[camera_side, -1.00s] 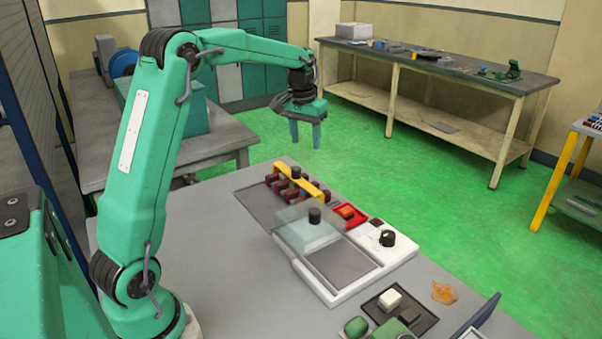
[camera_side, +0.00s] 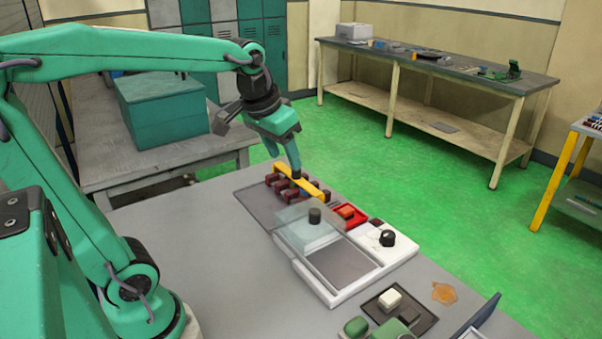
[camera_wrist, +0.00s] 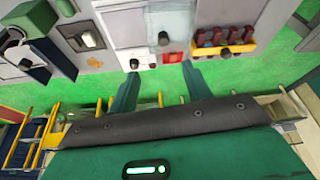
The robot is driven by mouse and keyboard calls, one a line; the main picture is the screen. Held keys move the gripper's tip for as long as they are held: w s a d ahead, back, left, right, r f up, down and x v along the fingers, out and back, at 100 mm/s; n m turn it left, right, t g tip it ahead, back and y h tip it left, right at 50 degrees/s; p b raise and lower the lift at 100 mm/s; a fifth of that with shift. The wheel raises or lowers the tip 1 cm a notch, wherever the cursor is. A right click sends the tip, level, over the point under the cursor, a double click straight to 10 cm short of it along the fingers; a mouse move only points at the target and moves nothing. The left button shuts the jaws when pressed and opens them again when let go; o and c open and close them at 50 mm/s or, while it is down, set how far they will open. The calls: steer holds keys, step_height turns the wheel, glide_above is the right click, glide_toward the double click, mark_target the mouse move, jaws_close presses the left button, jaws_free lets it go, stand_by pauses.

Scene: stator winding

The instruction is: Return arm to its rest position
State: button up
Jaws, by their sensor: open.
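My gripper (camera_side: 283,160) is open and empty, pointing down in the side view. In that view its fingertips overlap the far end of the rack with the yellow bar (camera_side: 313,188). In the wrist view my two fingers (camera_wrist: 161,70) are spread apart with nothing between them. The rack with its yellow bar (camera_wrist: 235,48) lies to the right of and beyond the fingers there, apart from them.
On the grey table, a white unit with a clear lid (camera_side: 312,280) stands beside a red tray (camera_side: 364,220) and a black knob (camera_side: 387,238). A dark tray (camera_side: 428,318) holds a white block (camera_side: 389,298). A teal box (camera_side: 163,108) sits on the back table. The table's front left is clear.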

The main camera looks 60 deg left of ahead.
steer(key=s+d+f, duration=0.2)
steer(key=s, duration=0.3)
steer(key=s+d+f+m+t, duration=0.1)
steer(key=s+d+f, duration=0.1)
steer(key=s, duration=0.3)
steer(key=shift+d+m+t+h, duration=0.3)
stand_by(1.0)
